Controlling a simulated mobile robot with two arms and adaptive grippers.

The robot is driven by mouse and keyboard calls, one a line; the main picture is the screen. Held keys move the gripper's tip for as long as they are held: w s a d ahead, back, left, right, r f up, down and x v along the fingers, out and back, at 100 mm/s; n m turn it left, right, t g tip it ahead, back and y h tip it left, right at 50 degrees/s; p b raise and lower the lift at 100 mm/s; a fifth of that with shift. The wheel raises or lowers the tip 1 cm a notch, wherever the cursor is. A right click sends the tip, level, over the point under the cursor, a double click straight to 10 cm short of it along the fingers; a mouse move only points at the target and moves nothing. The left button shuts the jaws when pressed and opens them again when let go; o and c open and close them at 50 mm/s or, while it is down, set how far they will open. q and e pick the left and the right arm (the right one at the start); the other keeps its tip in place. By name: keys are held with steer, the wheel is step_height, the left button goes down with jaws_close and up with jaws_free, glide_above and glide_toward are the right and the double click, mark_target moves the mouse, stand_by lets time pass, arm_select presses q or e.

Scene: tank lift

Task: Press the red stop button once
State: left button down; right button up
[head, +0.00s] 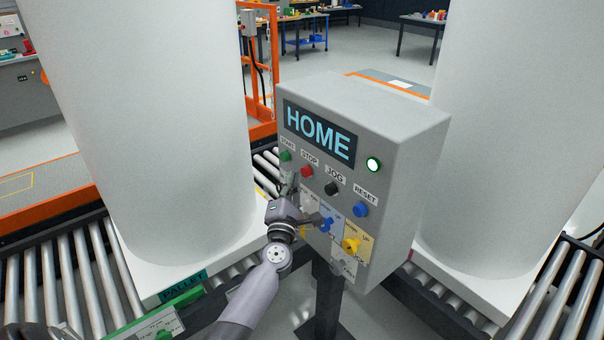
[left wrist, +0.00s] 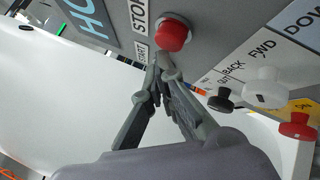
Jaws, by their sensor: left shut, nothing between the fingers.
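The red stop button (head: 306,171) sits under the STOP label on the grey control box (head: 365,110). It also shows in the left wrist view (left wrist: 173,34), standing out from the panel. My left gripper (head: 289,181) is shut and empty, in front of the panel just below and left of the red button. In the left wrist view its fingertips (left wrist: 163,62) point at the panel close beside the button. I cannot tell whether they touch it. My right gripper is not in view.
The green start button (head: 285,156), black jog button (head: 332,188) and blue reset button (head: 360,209) flank the red one. The display (head: 319,132) reads HOME. White tanks (head: 160,120) stand on both sides.

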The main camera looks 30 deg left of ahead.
arm_select(q)
steer(key=shift+w+d, duration=0.2)
steer(key=shift+w, duration=0.2)
stand_by(0.3)
steer(key=shift+s+a, duration=0.35)
steer(key=shift+s, duration=0.55)
steer(key=s+a+p, duration=0.1)
steer(key=s+a, duration=0.1)
steer(key=s, duration=0.3)
steer(key=shift+s+a, duration=0.2)
steer(key=shift+s, duration=0.05)
stand_by(0.6)
